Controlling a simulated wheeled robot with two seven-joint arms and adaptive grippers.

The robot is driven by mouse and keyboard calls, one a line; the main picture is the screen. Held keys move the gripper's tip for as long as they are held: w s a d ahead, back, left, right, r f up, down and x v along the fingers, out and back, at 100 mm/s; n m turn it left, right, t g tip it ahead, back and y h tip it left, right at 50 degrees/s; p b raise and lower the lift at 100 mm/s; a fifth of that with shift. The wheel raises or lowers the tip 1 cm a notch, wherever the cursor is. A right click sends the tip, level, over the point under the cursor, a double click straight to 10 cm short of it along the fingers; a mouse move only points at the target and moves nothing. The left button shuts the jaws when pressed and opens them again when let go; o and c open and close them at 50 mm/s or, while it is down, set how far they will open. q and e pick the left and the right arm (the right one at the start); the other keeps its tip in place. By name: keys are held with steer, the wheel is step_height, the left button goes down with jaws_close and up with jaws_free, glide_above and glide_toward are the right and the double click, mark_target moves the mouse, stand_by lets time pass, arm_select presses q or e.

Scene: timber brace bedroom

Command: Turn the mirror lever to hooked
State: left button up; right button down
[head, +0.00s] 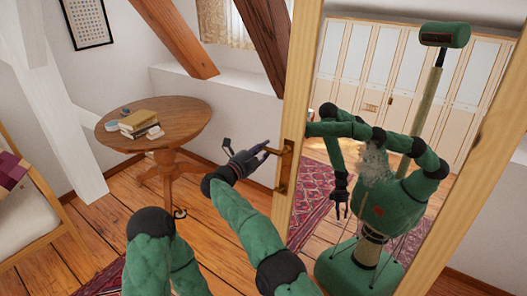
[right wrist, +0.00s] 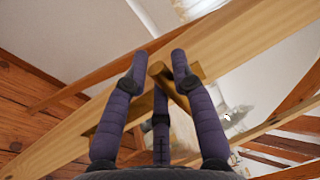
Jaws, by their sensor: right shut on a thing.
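The mirror (head: 400,150) is tall, in a light wooden frame (head: 301,90). A brass lever (head: 280,152) sits on a brass plate on the frame's left upright and points out to the left. My right gripper (head: 266,151) is at the lever, its dark purple fingers closed around the handle. In the right wrist view, the fingers of this gripper (right wrist: 160,62) stand on both sides of the brass lever (right wrist: 172,88), with a third finger below. The fingers partly hide the lever. My left gripper is not directly in view.
A round wooden table (head: 185,115) with stacked books (head: 138,121) stands left of my right arm. A bed (head: 25,220) is at the far left. A slanted timber brace (head: 268,40) stands behind the mirror. The mirror reflects my body, cupboards and a patterned rug.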

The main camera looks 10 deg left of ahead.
steer(key=shift+d+r, duration=0.15)
steer(key=shift+r, duration=0.05)
stand_by(0.3)
steer(key=c, duration=1)
jaws_free()
steer(key=shift+w, duration=0.1)
steer(key=shift+f, duration=0.1)
steer(key=shift+s+a, duration=0.25)
steer(key=r+v, duration=0.1)
steer(key=v, duration=1)
steer(key=shift+s+f, duration=0.2)
steer(key=shift+f, duration=0.3)
steer(key=shift+a, duration=0.1)
